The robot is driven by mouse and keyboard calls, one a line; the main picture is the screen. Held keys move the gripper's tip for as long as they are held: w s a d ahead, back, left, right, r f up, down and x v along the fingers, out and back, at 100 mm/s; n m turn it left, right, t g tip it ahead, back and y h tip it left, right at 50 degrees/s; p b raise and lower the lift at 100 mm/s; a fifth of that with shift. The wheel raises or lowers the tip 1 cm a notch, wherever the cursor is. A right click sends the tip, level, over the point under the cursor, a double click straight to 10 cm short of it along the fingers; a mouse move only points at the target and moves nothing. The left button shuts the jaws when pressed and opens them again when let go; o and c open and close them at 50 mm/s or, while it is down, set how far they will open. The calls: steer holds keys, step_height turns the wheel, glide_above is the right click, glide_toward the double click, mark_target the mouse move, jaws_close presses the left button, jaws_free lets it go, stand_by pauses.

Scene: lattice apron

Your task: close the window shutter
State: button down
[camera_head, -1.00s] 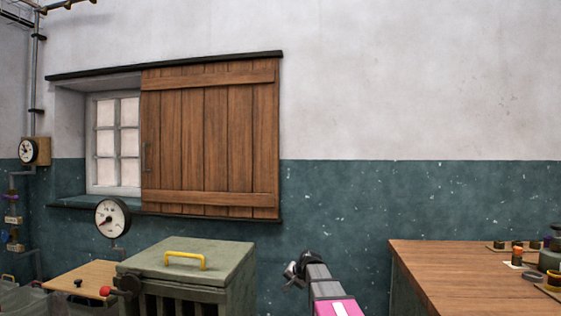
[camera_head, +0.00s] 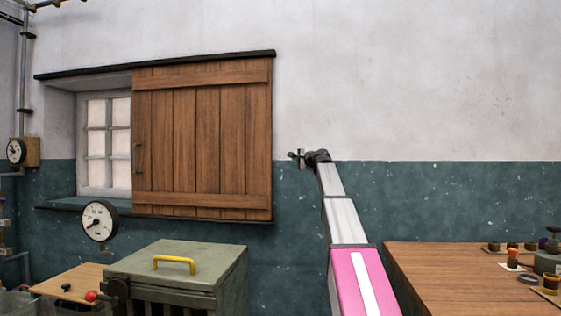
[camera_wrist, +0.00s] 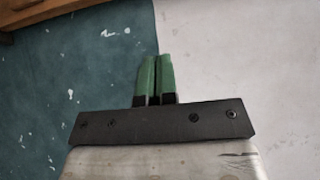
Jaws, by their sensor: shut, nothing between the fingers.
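The window shutter (camera_head: 205,140) is a brown plank panel between a dark top rail (camera_head: 160,65) and a dark lower ledge. It covers the right part of the window (camera_head: 107,143), and the left panes show bare. A small dark handle (camera_head: 139,159) is near the shutter's left edge. My gripper (camera_head: 293,157) is to the right of the shutter, apart from it in the picture. In the wrist view its green fingers (camera_wrist: 155,78) are together with nothing between them. A brown wooden edge (camera_wrist: 50,10) shows at that view's top left; I cannot tell which thing it is.
A green cabinet (camera_head: 180,272) with a yellow handle stands below the shutter. A round gauge (camera_head: 99,221) stands before the window's lower edge. A wooden bench (camera_head: 460,280) with small items is at the right. The wall right of the shutter is clear.

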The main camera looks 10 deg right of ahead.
glide_toward(272, 158)
steer(key=w, duration=0.2)
steer(key=w+d, duration=0.1)
steer(key=w, duration=0.1)
steer(key=shift+w, duration=0.4)
steer(key=shift+w+a, duration=0.15)
steer(key=shift+a, duration=0.45)
steer(key=shift+w+a, duration=0.15)
steer(key=shift+a, duration=0.45)
steer(key=shift+w+a, duration=0.25)
steer(key=shift+a, duration=0.55)
